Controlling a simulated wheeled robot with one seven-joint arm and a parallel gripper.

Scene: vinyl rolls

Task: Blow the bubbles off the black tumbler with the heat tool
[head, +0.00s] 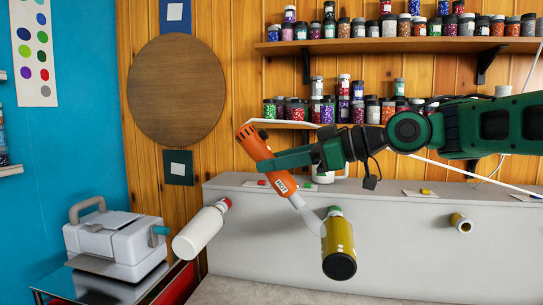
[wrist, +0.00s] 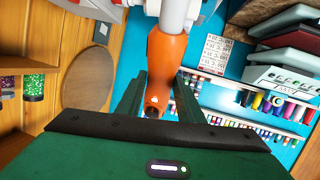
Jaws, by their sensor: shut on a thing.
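My gripper (head: 268,163) is shut on the orange heat tool (head: 252,141), which tilts with its pale nozzle (head: 314,219) down to the right. In the wrist view the orange tool (wrist: 165,58) sits between the two green fingers (wrist: 158,92). A tumbler with a yellow body and black end (head: 338,250) projects from the front of the grey bench. The nozzle tip overlaps its upper left side in the head view; I cannot tell whether they touch. Bubbles on it are too small to make out.
The grey bench (head: 420,245) has small items on top. A white machine (head: 115,245) stands at lower left. Shelves of jars (head: 400,45) line the back wall.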

